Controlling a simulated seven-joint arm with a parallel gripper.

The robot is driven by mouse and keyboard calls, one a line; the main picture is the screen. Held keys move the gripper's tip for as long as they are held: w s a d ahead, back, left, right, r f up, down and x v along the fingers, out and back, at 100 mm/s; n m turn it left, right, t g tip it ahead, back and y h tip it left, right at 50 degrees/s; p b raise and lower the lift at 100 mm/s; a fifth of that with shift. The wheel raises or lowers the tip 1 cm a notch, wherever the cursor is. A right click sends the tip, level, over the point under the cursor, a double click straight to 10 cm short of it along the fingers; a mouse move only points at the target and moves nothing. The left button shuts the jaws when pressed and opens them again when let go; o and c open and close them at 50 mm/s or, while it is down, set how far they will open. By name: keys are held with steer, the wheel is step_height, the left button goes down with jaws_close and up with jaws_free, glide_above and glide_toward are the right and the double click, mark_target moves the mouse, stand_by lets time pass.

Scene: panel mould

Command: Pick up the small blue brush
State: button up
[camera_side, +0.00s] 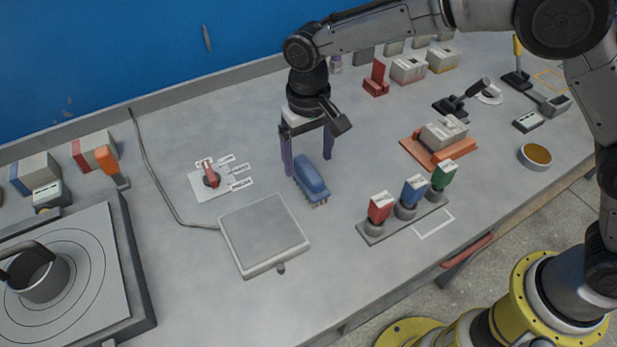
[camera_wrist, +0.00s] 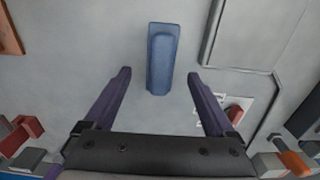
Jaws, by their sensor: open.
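I cannot tell exactly how high the fingertips are above the bench.
A square grey plate (camera_side: 263,235) lies near the brush, front left. A red rotary switch (camera_side: 210,178) is to the left. An orange tray (camera_side: 417,153) is further right.

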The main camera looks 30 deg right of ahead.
mark_target(308, 168)
steer(key=shift+s+f, duration=0.15)
steer(key=shift+f, duration=2.2)
jaws_close()
steer(key=shift+r, duration=0.1)
steer(key=shift+a+r, duration=0.1)
steer(key=shift+r, duration=0.35)
step_height(308, 168, up, 2)
steer(key=shift+r, duration=0.25)
steer(key=s+d+r, duration=0.7)
steer(key=s+r, duration=0.2)
steer(key=s, duration=0.3)
steer(key=shift+d+r, duration=0.2)
